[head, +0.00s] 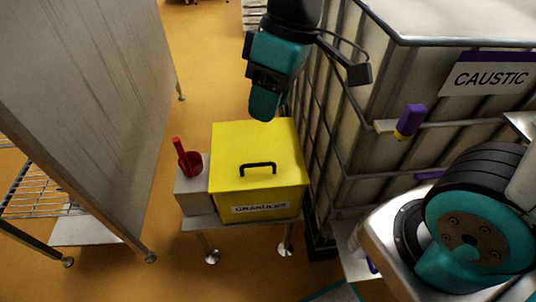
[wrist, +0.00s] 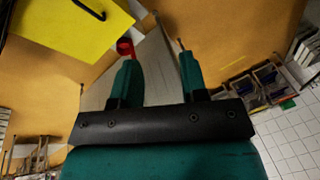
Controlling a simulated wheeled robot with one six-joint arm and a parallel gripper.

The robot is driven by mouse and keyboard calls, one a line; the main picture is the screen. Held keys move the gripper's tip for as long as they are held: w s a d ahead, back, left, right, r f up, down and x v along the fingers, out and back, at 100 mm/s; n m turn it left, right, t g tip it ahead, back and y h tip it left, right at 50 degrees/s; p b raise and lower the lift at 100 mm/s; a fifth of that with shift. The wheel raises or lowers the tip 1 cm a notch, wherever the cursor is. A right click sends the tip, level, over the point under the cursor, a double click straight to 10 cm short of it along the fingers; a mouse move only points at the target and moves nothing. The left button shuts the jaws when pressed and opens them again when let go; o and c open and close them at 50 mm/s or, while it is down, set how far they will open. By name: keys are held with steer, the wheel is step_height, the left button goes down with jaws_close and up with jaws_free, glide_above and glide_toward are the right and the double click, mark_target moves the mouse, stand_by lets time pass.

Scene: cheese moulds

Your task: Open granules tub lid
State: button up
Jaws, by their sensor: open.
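The granules tub (head: 255,205) is a yellow box with a "GRANULES" label on its front, standing on a small metal stand. Its yellow lid (head: 230,150) is shut and has a black arched handle (head: 258,168). The lid (wrist: 70,28) shows at the upper left of the wrist view, with part of the handle (wrist: 88,9) at the top edge. My gripper (head: 265,108) hangs near the lid's back edge in the head view, apart from the handle. In the wrist view its two teal fingers (wrist: 157,62) are spread with nothing between them.
A tall grey panel (head: 85,100) is at the left. Open floor lies behind the tub.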

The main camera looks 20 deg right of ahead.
steer(key=w+d+f+n+g+h, duration=0.1)
steer(key=w+d+f+n, duration=0.15)
steer(key=w+f, duration=0.7)
steer(key=w+d+f+n+g+h, duration=0.1)
steer(key=w+d+f+n+h, duration=0.15)
steer(key=w+f, duration=0.7)
steer(key=shift+n+y, duration=0.3)
steer(key=shift+y, duration=0.05)
steer(key=x, duration=0.5)
steer(key=p+x, duration=0.1)
steer(key=x, duration=0.4)
steer(key=w+p+x, duration=0.1)
steer(key=x, duration=0.4)
steer(key=shift+a+f, duration=0.35)
steer(key=shift+f, duration=0.1)
jaws_close()
